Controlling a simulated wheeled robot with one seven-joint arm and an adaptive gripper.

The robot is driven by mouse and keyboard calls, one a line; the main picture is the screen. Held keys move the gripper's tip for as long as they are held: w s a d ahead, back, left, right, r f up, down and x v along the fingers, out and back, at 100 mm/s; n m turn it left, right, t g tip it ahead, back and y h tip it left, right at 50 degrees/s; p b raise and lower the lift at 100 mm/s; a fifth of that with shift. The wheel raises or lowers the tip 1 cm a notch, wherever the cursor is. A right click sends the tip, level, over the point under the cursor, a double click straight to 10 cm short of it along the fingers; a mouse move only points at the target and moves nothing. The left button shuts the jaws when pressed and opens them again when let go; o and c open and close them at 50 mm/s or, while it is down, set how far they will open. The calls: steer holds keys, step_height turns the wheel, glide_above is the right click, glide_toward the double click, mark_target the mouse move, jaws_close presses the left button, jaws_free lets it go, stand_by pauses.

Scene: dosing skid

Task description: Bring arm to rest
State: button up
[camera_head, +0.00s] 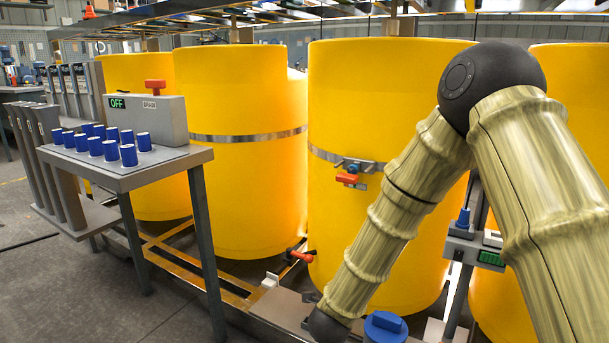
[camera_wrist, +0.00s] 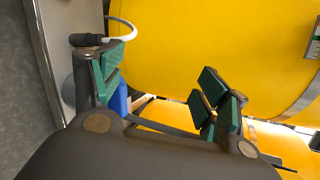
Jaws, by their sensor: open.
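My arm reaches from the right side of the head view, bends at a dark elbow high up, and slopes down to the bottom middle. My gripper (camera_wrist: 163,85) shows in the wrist view with its green-padded fingers spread apart and nothing held between them. In the head view I cannot make out the gripper at the bottom edge. A blue object (camera_wrist: 121,98) shows partly behind the left finger in the wrist view; whether the finger touches it is unclear.
Large yellow tanks (camera_head: 390,110) stand close behind my arm. A red-handled valve (camera_head: 348,178) is on one tank. A grey stand (camera_head: 135,175) with several blue caps and an OFF display (camera_head: 117,103) is at left. A blue-topped object (camera_head: 385,327) is beside my forearm. Floor at lower left is clear.

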steer(key=s+d+f+n+g+y+p, duration=0.1)
steer(key=s+d+f+n+g+p, duration=0.15)
steer(key=s+f+n, duration=0.6)
steer(key=s+d+f+n+g+y+p, duration=0.15)
steer(key=s+d+f+n+g, duration=0.35)
steer(key=s+f, duration=0.7)
steer(key=s+d+f+n+g+p, duration=0.15)
steer(key=s+n, duration=0.25)
steer(key=s, duration=0.5)
steer(key=s+d+f+n+g+y, duration=0.1)
steer(key=s+d+f+n+g, duration=0.2)
steer(key=s, duration=0.5)
steer(key=s+f+n+g+p, duration=0.1)
steer(key=s+f+n, duration=0.1)
steer(key=s+n, duration=0.5)
step_height(320, 180, up, 38)
steer(key=s+m+p, duration=0.1)
steer(key=m+p, duration=0.1)
steer(key=p, duration=3.5)
steer(key=shift+s+t, duration=0.25)
steer(key=shift+t, duration=0.05)
steer(key=shift+r+m, duration=0.1)
steer(key=shift+m, duration=0.15)
